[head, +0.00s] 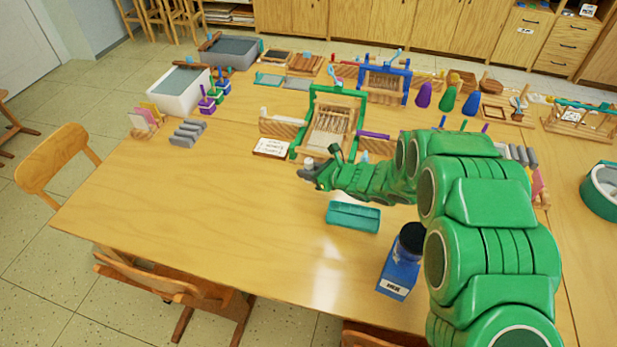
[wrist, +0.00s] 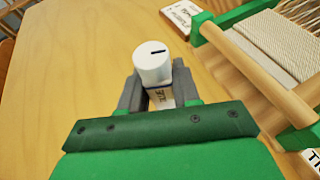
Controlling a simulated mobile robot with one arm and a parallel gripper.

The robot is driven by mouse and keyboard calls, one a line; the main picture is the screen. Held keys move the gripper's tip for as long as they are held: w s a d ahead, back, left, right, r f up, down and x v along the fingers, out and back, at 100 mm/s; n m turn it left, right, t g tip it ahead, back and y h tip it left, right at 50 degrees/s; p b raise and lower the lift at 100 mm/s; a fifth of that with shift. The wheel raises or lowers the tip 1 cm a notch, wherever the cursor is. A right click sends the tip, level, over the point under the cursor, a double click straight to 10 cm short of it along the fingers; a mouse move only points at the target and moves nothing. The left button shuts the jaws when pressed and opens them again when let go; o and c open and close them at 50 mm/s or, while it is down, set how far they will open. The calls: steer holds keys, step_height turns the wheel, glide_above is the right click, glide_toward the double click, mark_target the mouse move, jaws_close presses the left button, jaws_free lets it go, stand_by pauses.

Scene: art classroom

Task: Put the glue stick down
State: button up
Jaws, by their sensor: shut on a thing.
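My gripper (head: 312,172) is above the table (head: 200,210), in front of the green-framed loom. In the wrist view my gripper (wrist: 158,92) is shut on the glue stick (wrist: 153,65), whose round white cap with a dark slot faces the camera. Dark lettering shows on its label between the fingers. In the head view only a small white part of the glue stick (head: 308,162) shows at the fingertips. Its lower end is hidden, so I cannot tell whether it touches the table.
The green-framed loom (head: 334,92) stands close behind my gripper, with a white card (head: 271,147) beside it. The table's left and front-left are clear.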

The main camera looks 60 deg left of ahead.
steer(key=shift+a+f, duration=0.25)
steer(key=shift+f, duration=1.7)
steer(key=o, duration=1)
steer(key=shift+w+f, duration=0.1)
steer(key=shift+o, duration=0.2)
steer(key=shift+w+d+r, duration=0.1)
steer(key=shift+d+r, duration=0.1)
steer(key=shift+r, duration=0.05)
steer(key=v, duration=1.1)
steer(key=shift+d+r, duration=0.15)
steer(key=shift+d, duration=0.05)
